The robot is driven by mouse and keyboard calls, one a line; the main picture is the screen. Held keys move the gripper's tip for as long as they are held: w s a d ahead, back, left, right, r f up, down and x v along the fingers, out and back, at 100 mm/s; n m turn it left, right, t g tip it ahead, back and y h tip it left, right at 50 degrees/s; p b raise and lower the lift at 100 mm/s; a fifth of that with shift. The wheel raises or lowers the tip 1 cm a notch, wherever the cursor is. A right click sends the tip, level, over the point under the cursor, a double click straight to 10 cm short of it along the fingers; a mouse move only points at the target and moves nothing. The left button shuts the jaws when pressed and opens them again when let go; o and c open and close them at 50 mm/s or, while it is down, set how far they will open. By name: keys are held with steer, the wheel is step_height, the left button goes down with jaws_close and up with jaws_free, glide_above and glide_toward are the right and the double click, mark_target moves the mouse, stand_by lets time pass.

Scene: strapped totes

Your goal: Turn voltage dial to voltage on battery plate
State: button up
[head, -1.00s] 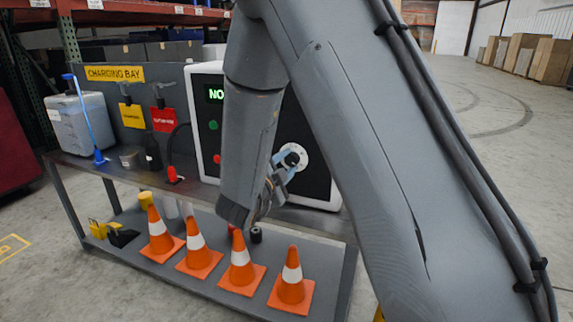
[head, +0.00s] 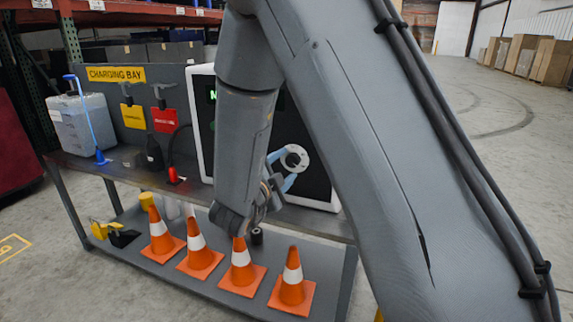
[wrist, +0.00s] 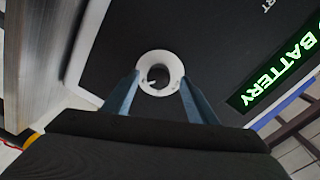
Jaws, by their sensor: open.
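The voltage dial (head: 300,151) is a white ring on the black front of the charger cabinet (head: 197,140). In the wrist view the dial (wrist: 160,58) has a dark centre with a small light pointer. My gripper (wrist: 159,82) is open, its two blue fingers on either side of the dial's lower edge; I cannot tell whether they touch it. In the head view my gripper (head: 284,170) is at the dial, partly behind my arm. The charger display (wrist: 275,75) shows green letters, with "BATTERY" readable. I cannot make out a battery plate.
The bench (head: 120,168) carries a grey box (head: 85,125) at left. A yellow tag (head: 133,117) and a red tag (head: 164,120) hang under the "CHARGING BAY" sign (head: 115,73). Several orange cones (head: 241,270) stand on the lower shelf. Open floor lies to the right.

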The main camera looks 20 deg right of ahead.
steer(key=shift+v, duration=2.8)
steer(key=shift+r, duration=0.1)
